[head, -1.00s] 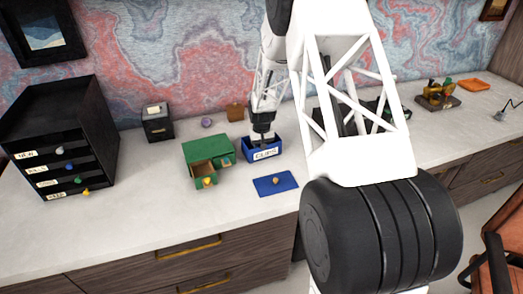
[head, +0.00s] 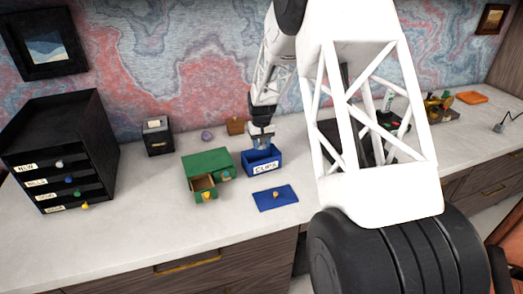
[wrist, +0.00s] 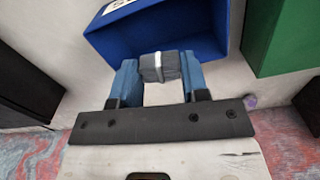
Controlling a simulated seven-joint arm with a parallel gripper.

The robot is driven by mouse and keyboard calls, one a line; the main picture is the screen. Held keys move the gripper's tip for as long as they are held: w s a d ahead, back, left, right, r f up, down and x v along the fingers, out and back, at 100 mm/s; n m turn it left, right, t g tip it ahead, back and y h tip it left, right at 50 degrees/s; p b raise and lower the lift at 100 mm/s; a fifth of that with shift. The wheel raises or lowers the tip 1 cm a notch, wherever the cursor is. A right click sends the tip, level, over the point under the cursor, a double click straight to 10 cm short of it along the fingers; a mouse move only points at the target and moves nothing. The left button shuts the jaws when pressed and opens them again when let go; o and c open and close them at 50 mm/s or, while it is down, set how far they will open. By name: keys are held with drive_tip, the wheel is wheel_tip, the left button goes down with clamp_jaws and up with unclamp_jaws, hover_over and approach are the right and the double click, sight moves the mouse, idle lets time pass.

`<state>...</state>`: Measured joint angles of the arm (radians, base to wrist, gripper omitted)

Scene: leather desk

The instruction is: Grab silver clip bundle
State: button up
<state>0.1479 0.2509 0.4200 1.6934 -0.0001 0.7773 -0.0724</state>
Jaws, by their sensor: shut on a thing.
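In the wrist view, my gripper (wrist: 160,75) is shut on a grey, blocky silver clip bundle (wrist: 161,67), held between its two blue fingers. The bundle shows in front of the rim of the blue clips box (wrist: 105,42); its exact height over the box is hard to tell. In the head view, my gripper (head: 262,143) is just above the blue box (head: 262,167), which has a white label reading CLIPS. The bundle cannot be made out clearly there.
A blue lid (head: 290,200) with a knob lies in front of the box. A small green drawer unit (head: 207,163) with an open drawer stands close on the left. A black drawer cabinet (head: 62,130) stands at far left. The front desk surface is clear.

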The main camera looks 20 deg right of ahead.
drive_tip(key=shift+r, duration=0.35)
drive_tip(key=shift+a, duration=0.15)
idle(0.3)
